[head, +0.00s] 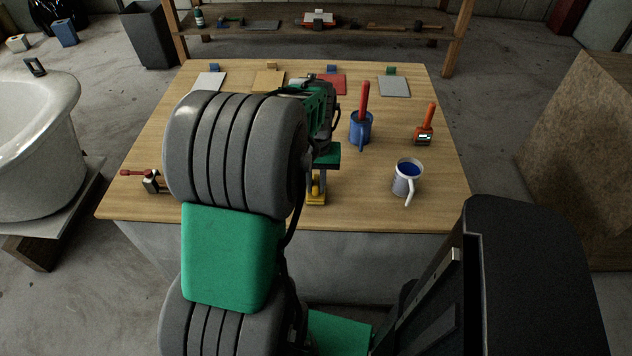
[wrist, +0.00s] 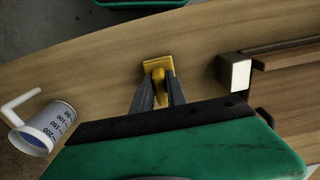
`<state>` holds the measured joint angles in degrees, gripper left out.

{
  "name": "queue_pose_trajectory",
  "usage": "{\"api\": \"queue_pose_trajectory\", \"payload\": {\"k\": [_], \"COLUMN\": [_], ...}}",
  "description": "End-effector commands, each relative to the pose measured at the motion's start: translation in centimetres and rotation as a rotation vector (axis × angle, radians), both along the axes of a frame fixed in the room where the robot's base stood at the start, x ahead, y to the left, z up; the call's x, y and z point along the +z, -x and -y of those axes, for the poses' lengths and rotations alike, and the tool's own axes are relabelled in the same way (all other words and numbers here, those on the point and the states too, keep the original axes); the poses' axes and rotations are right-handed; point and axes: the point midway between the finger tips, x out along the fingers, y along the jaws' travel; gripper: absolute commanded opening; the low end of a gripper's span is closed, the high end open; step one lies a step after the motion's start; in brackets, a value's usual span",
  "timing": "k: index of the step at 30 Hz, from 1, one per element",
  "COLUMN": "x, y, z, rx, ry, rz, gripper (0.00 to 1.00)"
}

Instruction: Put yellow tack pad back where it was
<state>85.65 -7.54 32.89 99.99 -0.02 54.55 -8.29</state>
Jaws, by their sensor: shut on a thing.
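The yellow tack pad (head: 317,197) has a flat yellow base and a knob-like grip, and is near the front edge of the wooden table, left of the white jug. It also shows in the wrist view (wrist: 157,64), with its grip between my two fingers. My gripper (wrist: 160,92) is shut on that grip and points down at the table. In the head view my arm hides part of the gripper. I cannot tell whether the pad's base touches the table or is just above it.
Coloured sheets, including a red one (head: 334,84), lie along the back.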

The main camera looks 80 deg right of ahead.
Motion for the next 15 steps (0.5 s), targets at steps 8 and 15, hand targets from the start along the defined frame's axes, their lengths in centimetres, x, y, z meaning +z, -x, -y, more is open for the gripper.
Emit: {"api": "queue_pose_trajectory", "payload": {"k": [8, 15], "x": [-0.19, -0.17], "y": [0.00, 0.00], "z": [-0.04, -0.03], "rx": [0.000, 0.000], "ry": [-0.001, -0.001], "rz": [0.000, 0.000], "gripper": [0.36, 0.39]}}
